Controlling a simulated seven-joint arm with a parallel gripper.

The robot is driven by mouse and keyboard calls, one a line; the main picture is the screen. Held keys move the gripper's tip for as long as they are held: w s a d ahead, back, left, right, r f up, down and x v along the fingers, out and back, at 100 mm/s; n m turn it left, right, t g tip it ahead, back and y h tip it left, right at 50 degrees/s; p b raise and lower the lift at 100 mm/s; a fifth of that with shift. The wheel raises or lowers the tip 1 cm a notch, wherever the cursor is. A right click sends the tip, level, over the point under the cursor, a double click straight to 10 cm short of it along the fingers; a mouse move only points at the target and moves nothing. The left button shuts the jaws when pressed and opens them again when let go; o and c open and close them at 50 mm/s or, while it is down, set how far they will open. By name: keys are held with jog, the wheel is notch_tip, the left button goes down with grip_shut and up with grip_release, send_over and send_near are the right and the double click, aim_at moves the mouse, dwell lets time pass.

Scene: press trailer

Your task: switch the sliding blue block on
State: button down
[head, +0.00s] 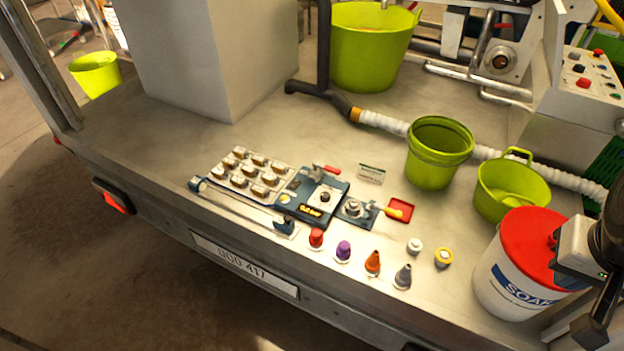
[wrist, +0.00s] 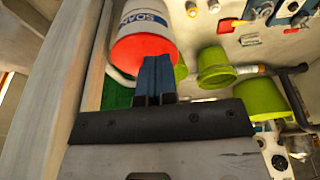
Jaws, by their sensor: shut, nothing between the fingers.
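A long, narrow slide rail (head: 238,205) lies along the front edge of the trailer bed in the head view. A small dark blue block (head: 284,227) is at its right end, and another blue piece (head: 196,184) is at its left end. I cannot tell for sure which one slides. My gripper (wrist: 155,60) shows in the wrist view with its two blue fingers shut together and empty. It is at the far right of the scene, by the soap bucket and well away from the rail. In the head view only part of my arm shows at the right edge.
A white soap bucket with a red lid (head: 528,245) stands at the right. Blue panels (head: 312,195), a block grid (head: 250,172) and several coloured knobs (head: 343,251) sit around the rail. Green buckets (head: 436,155) stand behind. The bed's front edge is close to the rail.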

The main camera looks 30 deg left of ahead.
jog(key=shift+w+a, duration=0.1)
jog(key=w+a+f+m+g+y, duration=0.25)
jog(key=w+a+f, duration=0.35)
jog(key=a, duration=0.4)
jog(key=w+a+f+m+g+y, duration=0.1)
jog(key=w+a+f+m+y, duration=0.15)
jog(key=w+a, duration=0.7)
jog(key=w+a+f+m+g+y, duration=0.2)
jog(key=w+a+f+m, duration=0.2)
jog(key=a+f, duration=1.5)
jog(key=a+m, duration=0.3)
jog(key=shift+w+g, duration=0.2)
jog(key=shift+g, duration=0.15)
